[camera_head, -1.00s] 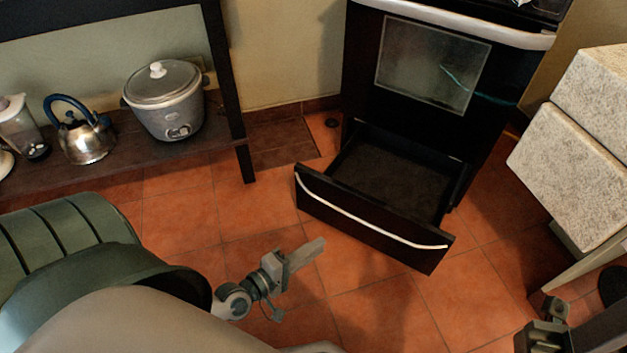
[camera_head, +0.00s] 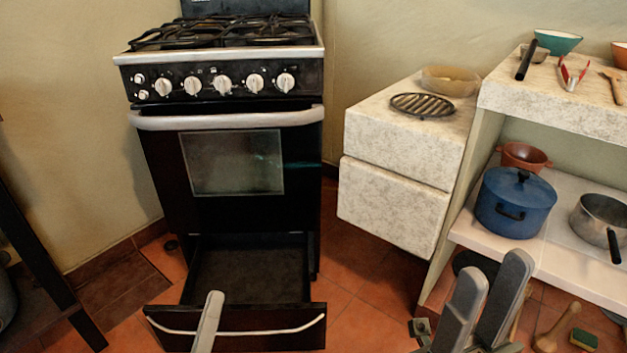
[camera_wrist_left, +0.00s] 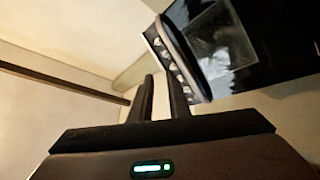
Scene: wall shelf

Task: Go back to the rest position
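My left gripper (camera_head: 211,300) shows at the bottom of the head view as one grey finger, in front of the stove's open bottom drawer (camera_head: 290,322). I cannot tell if it touches the drawer front. The left wrist view shows both fingers of the left gripper (camera_wrist_left: 161,85) apart with nothing between them. My right gripper (camera_head: 494,270) is at the lower right, its two grey fingers pointing up with a gap between them. It looks empty. The rest of both arms is mostly out of view.
The black stove (camera_head: 225,160) has its oven door shut. A stone-topped cabinet (camera_head: 400,140) stands beside it. A white shelf (camera_head: 590,280) at the right holds a blue pot (camera_head: 515,210) and a saucepan (camera_head: 600,218). A dark table leg (camera_head: 50,270) is at the left.

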